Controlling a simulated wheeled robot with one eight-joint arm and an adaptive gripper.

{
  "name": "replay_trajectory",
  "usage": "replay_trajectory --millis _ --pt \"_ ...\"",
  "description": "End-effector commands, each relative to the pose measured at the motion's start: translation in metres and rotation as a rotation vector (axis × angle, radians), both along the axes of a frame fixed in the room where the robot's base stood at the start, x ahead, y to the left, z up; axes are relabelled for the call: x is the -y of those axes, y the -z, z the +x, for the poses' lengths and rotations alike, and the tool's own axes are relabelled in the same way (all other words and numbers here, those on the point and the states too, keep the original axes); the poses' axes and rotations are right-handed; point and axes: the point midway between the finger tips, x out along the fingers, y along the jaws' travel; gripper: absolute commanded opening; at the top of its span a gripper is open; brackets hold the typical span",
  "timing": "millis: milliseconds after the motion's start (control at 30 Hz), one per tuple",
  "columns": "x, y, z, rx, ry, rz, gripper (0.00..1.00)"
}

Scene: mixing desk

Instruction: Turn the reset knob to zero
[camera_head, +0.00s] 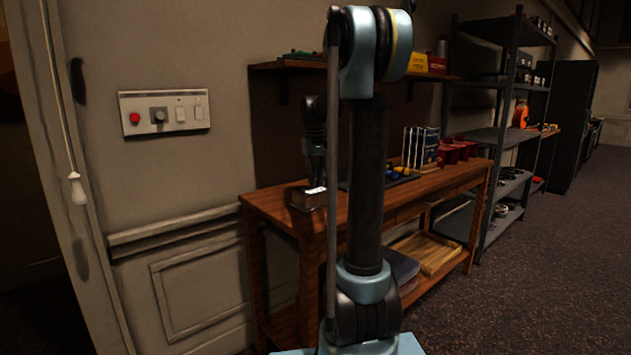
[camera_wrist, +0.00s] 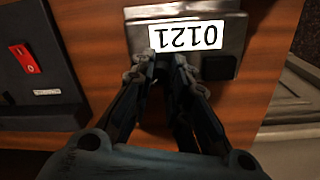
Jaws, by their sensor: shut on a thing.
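A metal counter box (camera_wrist: 135,38) with a white display sits on the wooden bench; it also shows in the head view (camera_head: 309,200). Its display (camera_wrist: 187,37) shows digits upside down in the wrist view, among them ones, a two and a zero. My gripper (camera_wrist: 166,66) is at the box's near face, below the display, its fingertips close together. It is shut on the reset knob, which the fingers mostly hide. In the head view my gripper (camera_head: 315,185) points down at the box.
A dark panel with a red switch (camera_wrist: 25,58) lies left of the box. On the bench (camera_head: 275,200) a dark tray with coloured pieces (camera_head: 395,173), upright panels and red blocks (camera_head: 455,152) stand farther right. A wall switch plate (camera_head: 164,112) is at left.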

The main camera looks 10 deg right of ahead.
Motion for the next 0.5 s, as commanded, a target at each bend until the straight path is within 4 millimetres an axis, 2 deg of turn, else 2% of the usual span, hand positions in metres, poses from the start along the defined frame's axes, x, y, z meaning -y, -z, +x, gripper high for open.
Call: replay_trajectory --millis 500 --pt "-0.0004 -0.0010 0.0028 0.004 0.490 0.000 0.00"
